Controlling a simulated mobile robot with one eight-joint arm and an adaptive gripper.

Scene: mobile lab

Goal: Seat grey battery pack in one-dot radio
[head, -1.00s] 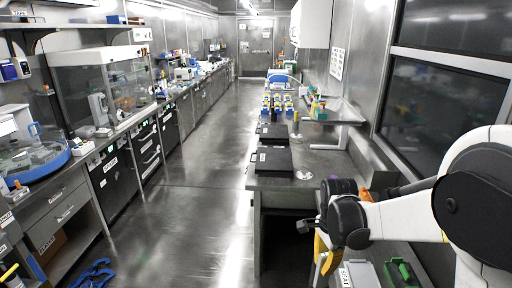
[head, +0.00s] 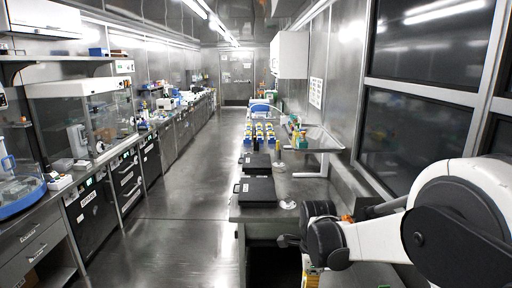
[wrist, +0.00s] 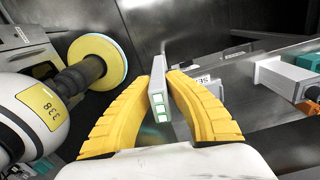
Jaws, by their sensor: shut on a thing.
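My gripper (wrist: 160,92) has two ribbed yellow fingers, shut on a slim grey battery pack (wrist: 158,84). The pack's end, with small pale-green squares, faces the wrist camera. The pack is held up between the fingertips, apart from other things as far as I can see. In the head view my gripper (head: 312,275) is low in the picture, partly cut off by the bottom edge. The pack cannot be made out there. I cannot identify a one-dot radio in either view.
The wrist view shows a yellow disc (wrist: 98,60) on a dark stem, a white rounded vessel (wrist: 32,112) labelled 338 and a grey box (wrist: 285,78) with teal and orange parts. Black cases (head: 257,190) lie on the right bench. The aisle floor (head: 185,215) is clear.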

